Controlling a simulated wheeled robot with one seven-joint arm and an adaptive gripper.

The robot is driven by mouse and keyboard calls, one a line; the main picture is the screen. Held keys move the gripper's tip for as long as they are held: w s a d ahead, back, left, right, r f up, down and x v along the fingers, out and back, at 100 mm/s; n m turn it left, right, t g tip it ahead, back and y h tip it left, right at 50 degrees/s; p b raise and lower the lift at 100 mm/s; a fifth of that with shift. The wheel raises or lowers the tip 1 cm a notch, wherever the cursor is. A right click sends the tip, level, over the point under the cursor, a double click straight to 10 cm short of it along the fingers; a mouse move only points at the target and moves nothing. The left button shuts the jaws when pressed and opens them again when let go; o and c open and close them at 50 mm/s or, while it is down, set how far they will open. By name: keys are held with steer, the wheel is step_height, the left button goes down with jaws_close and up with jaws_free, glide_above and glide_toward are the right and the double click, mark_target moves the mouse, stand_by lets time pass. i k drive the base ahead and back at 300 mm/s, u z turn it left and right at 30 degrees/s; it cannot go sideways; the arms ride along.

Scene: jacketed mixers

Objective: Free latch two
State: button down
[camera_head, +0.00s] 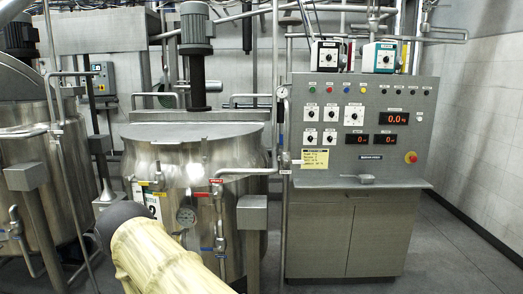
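A steel jacketed vessel (195,160) with a domed top stands in the middle, with a motor (196,30) above it. A white label (145,199) on its front carries what looks like a "2", partly hidden by my arm. A small fitting (158,178) sits near the vessel's upper left side by a yellow tag; I cannot tell whether it is a latch. No latch can be made out clearly. My arm crosses the bottom of the view in front of the vessel and hides its lower left part. My gripper is not in view.
A control cabinet (350,225) with a display panel stands at right, a small grey metal piece (366,179) on its ledge. Another vessel (30,160) stands left. Floor is open at far right.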

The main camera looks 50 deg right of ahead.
mark_target(204, 139)
steer(key=z, duration=0.75)
steer(key=k, duration=1.25)
steer(key=u, duration=1.05)
steer(key=i, duration=1.5)
steer(key=z, duration=0.8)
steer(key=i, duration=0.9)
steer(key=z, duration=0.7)
